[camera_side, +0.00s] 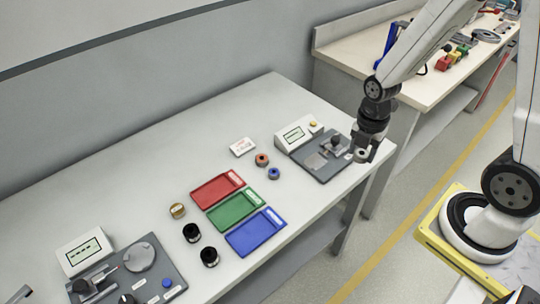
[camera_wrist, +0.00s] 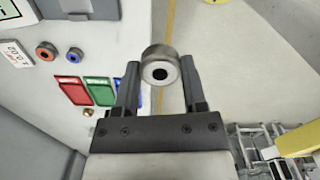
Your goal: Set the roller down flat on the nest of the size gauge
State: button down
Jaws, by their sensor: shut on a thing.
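The roller (camera_wrist: 148,72) is a short grey metal ring with a dark bore, pinched between the two fingertips of my gripper (camera_wrist: 160,65) in the wrist view. In the side view my gripper (camera_side: 363,148) holds the roller (camera_side: 361,156) off the right front edge of a dark grey gauge plate (camera_side: 322,168). This plate, with its white display box (camera_side: 296,135) and a small metal post (camera_side: 335,145), looks like the size gauge. The roller appears above the surface and apart from the post. I cannot make out the nest clearly.
An orange ring (camera_side: 262,160) and a blue ring (camera_side: 274,173) lie left of the plate, by a white card (camera_side: 243,147). A second instrument (camera_side: 85,250) stands far left. The table's edge is close.

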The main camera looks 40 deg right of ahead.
jog(key=shift+w, duration=0.15)
jog(key=w+d+f, duration=0.1)
jog(key=w+f, duration=0.3)
jog(key=w, duration=0.5)
send_over(316, 161)
jog(key=s, duration=0.2)
jog(key=f, duration=0.4)
jog(key=shift+w+f, duration=0.15)
jog(key=shift+w, duration=0.1)
jog(key=shift+w+f, duration=0.5)
jog(key=shift+w+f, duration=0.1)
jog(key=shift+f, duration=0.05)
jog(key=shift+w+d+f, duration=0.1)
jog(key=shift+f, duration=0.1)
jog(key=shift+w+f, duration=0.1)
jog(key=shift+f, duration=1.4)
jog(key=shift+f, duration=0.15)
